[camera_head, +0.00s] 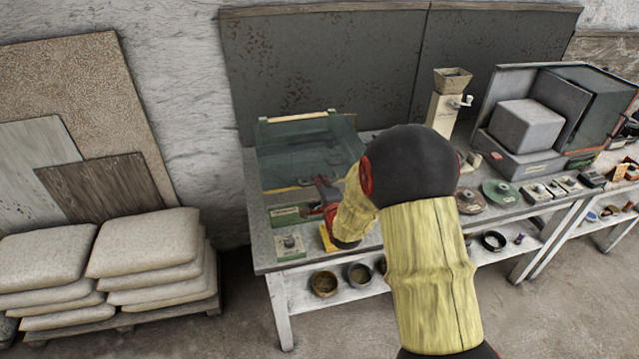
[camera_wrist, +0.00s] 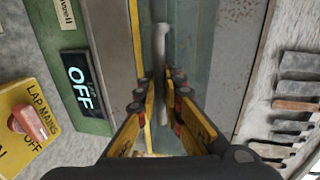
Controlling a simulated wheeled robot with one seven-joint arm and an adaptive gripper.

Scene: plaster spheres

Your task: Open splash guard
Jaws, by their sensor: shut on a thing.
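The splash guard (camera_head: 300,150) is a see-through, greenish box-like screen at the left end of the workbench, with a pale strip along its top. A yellow edge runs along its lower front. In the wrist view, a grey bar-shaped handle (camera_wrist: 161,45) runs between my fingers. My gripper (camera_wrist: 161,82) is shut on this handle, one finger on each side. In the head view my gripper (camera_head: 322,187) is at the guard's lower front, partly hidden by my arm. I cannot tell how far the guard stands open.
A green panel (camera_wrist: 82,85) reads OFF, beside a yellow LAP MAINS switch box (camera_wrist: 28,122). Several hand tools (camera_wrist: 299,105) lie at the right in the wrist view. A hopper device (camera_head: 446,105) and a grey block in a cabinet (camera_head: 526,128) stand right. Stacked sacks (camera_head: 145,245) are at left.

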